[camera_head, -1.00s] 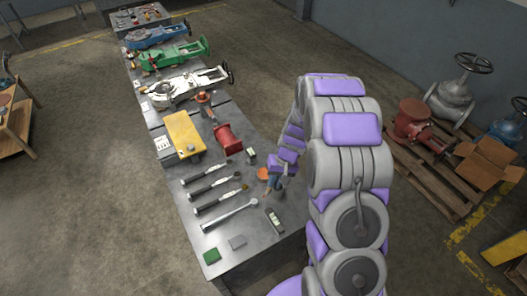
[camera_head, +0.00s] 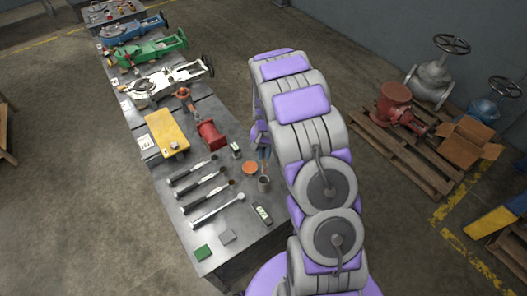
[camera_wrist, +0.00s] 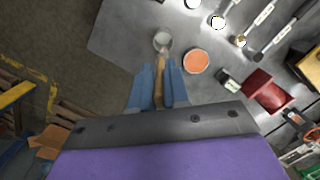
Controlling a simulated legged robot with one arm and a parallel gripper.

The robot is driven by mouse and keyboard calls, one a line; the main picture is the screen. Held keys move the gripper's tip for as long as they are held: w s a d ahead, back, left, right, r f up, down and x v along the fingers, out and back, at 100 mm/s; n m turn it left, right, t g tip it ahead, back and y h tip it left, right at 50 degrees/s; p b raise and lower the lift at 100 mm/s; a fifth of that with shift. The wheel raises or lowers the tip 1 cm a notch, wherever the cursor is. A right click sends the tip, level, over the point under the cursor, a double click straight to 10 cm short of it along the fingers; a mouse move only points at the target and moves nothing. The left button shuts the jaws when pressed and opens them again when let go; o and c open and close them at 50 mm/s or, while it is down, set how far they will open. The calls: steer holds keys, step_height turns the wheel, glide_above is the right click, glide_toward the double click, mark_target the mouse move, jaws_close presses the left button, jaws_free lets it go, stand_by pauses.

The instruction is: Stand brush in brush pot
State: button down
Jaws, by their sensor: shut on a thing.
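My gripper (camera_wrist: 159,82) has blue fingers and is shut on the brush (camera_wrist: 159,76), whose light wooden length shows between them in the wrist view. The brush points toward the brush pot (camera_wrist: 162,40), a small grey round cup on the grey bench. The brush's end appears close to the pot's near rim; I cannot tell whether it touches or is above it. In the head view the pot (camera_head: 264,184) stands near the bench's right edge, with my gripper (camera_head: 263,150) just behind it. The brush is hardly visible there.
An orange disc (camera_head: 250,168) lies left of the pot. Several torque wrenches (camera_head: 200,190) and a handheld meter (camera_head: 262,214) lie on the bench (camera_head: 230,262). A red part (camera_head: 211,134) and a yellow case (camera_head: 167,132) stand farther back. A loaded pallet (camera_head: 400,150) is on the floor at right.

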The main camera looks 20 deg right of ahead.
mark_target(263, 167)
steer(key=shift+a+f+b, duration=0.15)
steer(key=shift+f+b, duration=0.55)
steer(key=shift+f, duration=4.2)
steer(key=c, duration=1)
jaws_free()
steer(key=shift+c, duration=0.2)
steer(key=shift+r, duration=0.1)
step_height(263, 167, up, 17)
steer(key=w+d+p, duration=0.1)
steer(key=w, duration=0.1)
steer(key=shift+d, duration=0.15)
